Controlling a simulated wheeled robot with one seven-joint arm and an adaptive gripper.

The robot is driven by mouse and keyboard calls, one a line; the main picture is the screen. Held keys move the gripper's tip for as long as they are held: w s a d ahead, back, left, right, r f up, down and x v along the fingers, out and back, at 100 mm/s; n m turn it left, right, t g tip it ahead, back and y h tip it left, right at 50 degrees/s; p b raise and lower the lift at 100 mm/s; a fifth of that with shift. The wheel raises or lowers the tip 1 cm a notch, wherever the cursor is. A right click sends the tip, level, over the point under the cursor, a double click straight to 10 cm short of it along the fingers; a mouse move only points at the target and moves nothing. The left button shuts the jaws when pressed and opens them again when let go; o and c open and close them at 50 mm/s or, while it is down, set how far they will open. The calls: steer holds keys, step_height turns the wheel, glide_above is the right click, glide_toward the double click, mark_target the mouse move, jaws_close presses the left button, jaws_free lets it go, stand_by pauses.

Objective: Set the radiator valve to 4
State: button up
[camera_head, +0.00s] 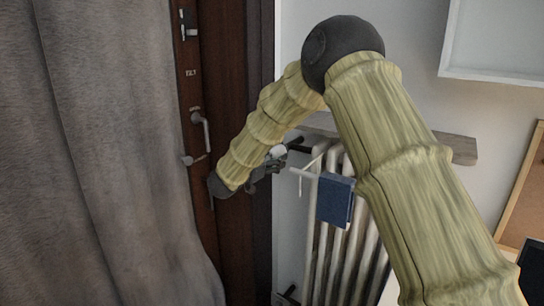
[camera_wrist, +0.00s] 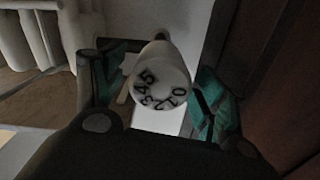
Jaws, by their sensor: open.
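The radiator valve is a white round knob (camera_wrist: 162,78) with dark digits 0 to 5 around its face. In the wrist view it sits between the two teal-padded fingers of my gripper (camera_wrist: 165,92). The fingers are open, one on each side, and gaps show between them and the knob. No clear pointer mark can be made out, so I cannot tell the setting. In the head view my gripper (camera_head: 268,170) is at the upper left end of the radiator (camera_head: 322,240), and the small white knob (camera_head: 278,152) shows beside it.
A blue cloth (camera_head: 335,200) hangs on a white rack at the radiator. A shelf board (camera_head: 455,149) lies above it. A dark wooden door (camera_head: 232,250) and a grey curtain (camera_head: 100,150) stand close on the left.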

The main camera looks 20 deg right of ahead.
steer(key=shift+w+d, duration=0.2)
steer(key=shift+d, duration=0.1)
steer(key=c, duration=1)
